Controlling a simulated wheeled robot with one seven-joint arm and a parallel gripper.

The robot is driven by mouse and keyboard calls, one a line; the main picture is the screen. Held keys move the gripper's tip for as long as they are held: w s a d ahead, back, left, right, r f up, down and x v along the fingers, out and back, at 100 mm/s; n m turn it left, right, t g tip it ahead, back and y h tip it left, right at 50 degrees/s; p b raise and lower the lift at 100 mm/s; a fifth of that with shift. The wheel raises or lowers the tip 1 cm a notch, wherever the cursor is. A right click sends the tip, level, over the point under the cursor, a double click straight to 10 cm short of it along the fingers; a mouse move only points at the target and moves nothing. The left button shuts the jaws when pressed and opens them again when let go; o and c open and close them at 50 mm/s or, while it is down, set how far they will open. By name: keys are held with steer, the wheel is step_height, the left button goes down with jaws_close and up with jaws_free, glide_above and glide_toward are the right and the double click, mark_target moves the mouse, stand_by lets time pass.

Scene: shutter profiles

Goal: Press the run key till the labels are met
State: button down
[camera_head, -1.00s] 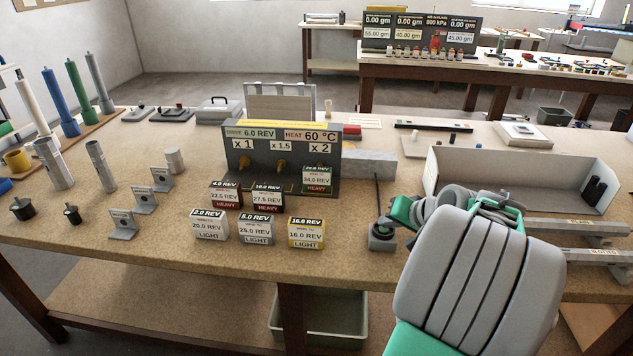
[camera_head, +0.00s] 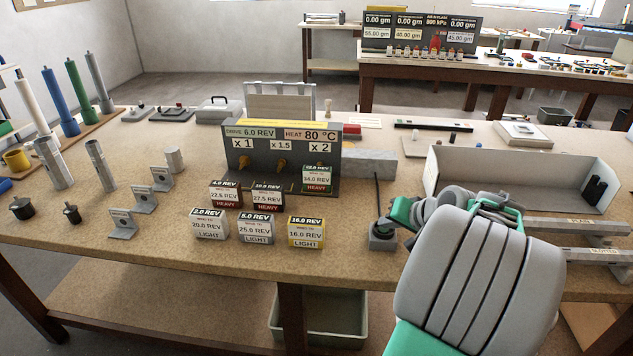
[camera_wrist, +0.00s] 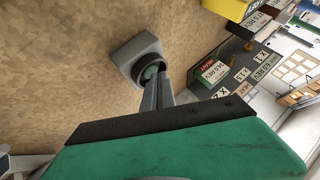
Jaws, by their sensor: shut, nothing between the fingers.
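The run key is a small grey box with a round green-and-dark top (camera_head: 383,240), at the table's front right of the panel. It also shows in the wrist view (camera_wrist: 137,57). My gripper (camera_head: 388,226) is shut and empty, its fingertips at the key's top; contact or pressing is hard to tell. The grey panel (camera_head: 235,160) reads drive 6.0 REV and heat 80 °C, above signs x 1, x 1.5 and x 2. A green "heavy" label block (camera_head: 317,179) stands under x 2. Red "heavy" blocks (camera_head: 226,193) (camera_head: 267,195) and "light" blocks (camera_head: 209,224) (camera_head: 256,229) (camera_head: 306,232) stand in front.
Small grey brackets (camera_head: 144,200) and metal cylinders (camera_head: 101,165) stand to the left. A white open-topped bin (camera_head: 500,190) is behind my arm at right. A grey block (camera_head: 370,164) lies beside the panel. Bare tabletop lies left of the key.

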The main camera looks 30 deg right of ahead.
mark_target(386, 232)
steer(key=shift+f, duration=0.1)
stand_by(0.3)
steer(key=shift+r+p, duration=0.3)
steer(key=shift+p, duration=0.1)
step_height(386, 232, up, 6)
steer(key=p, duration=0.5)
steer(key=shift+r, duration=0.15)
stand_by(0.3)
